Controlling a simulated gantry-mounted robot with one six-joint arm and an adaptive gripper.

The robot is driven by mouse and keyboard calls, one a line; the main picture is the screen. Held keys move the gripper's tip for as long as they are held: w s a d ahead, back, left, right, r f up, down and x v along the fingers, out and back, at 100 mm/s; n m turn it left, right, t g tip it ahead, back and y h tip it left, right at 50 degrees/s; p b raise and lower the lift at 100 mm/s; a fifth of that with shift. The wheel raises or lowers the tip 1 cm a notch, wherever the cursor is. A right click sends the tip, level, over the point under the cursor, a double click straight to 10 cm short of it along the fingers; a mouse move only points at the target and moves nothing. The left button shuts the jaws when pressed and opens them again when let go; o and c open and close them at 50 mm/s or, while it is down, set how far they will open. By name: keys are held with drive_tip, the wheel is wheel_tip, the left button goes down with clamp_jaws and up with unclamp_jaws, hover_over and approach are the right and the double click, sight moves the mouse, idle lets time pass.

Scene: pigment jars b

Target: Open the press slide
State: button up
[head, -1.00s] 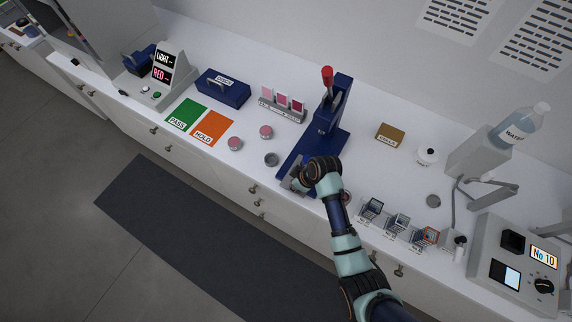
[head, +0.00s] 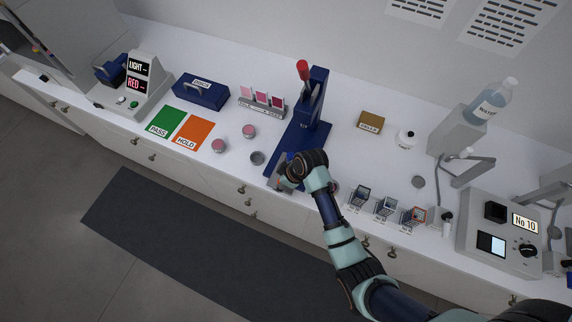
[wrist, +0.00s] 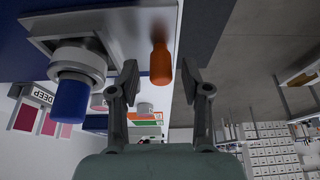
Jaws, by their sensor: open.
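The blue press (head: 300,140) stands on the white counter, with a red-knobbed lever (head: 303,70). My gripper (head: 284,184) is at the press's front end, where my wrist hides much of the slide. In the wrist view, a grey slide plate (wrist: 110,18) carries an orange handle (wrist: 161,62). My gripper (wrist: 160,82) is open there, one finger on each side of the handle, with visible gaps. A grey round part (wrist: 80,62) with a blue cylinder (wrist: 70,100) is left of the fingers. Whether the slide is shut cannot be told.
Pink-topped jars (head: 219,146) and a dark jar (head: 257,158) stand left of the press.

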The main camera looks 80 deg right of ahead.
drive_tip(key=v, duration=1)
drive_tip(key=shift+r, duration=0.25)
drive_tip(key=shift+s, duration=0.15)
drive_tip(key=w+a+r+n+t+h+p, duration=0.1)
drive_tip(key=w+a+r+t+p, duration=0.35)
drive_tip(key=w+a+r, duration=0.95)
drive_tip(key=w+a+r+n+t+y+p, duration=0.1)
drive_tip(key=w+a+r+t+p, duration=0.15)
drive_tip(key=a+r, duration=0.75)
drive_tip(key=w+a+r+n+t+y+p, duration=0.1)
drive_tip(key=w+a+r+p, duration=0.3)
drive_tip(key=a+r, duration=0.6)
wheel_tip(320, 180, down, 34)
drive_tip(key=a+b, duration=0.1)
drive_tip(key=b, duration=3.2)
drive_tip(key=shift+f+b, duration=0.15)
drive_tip(key=shift+b, duration=0.25)
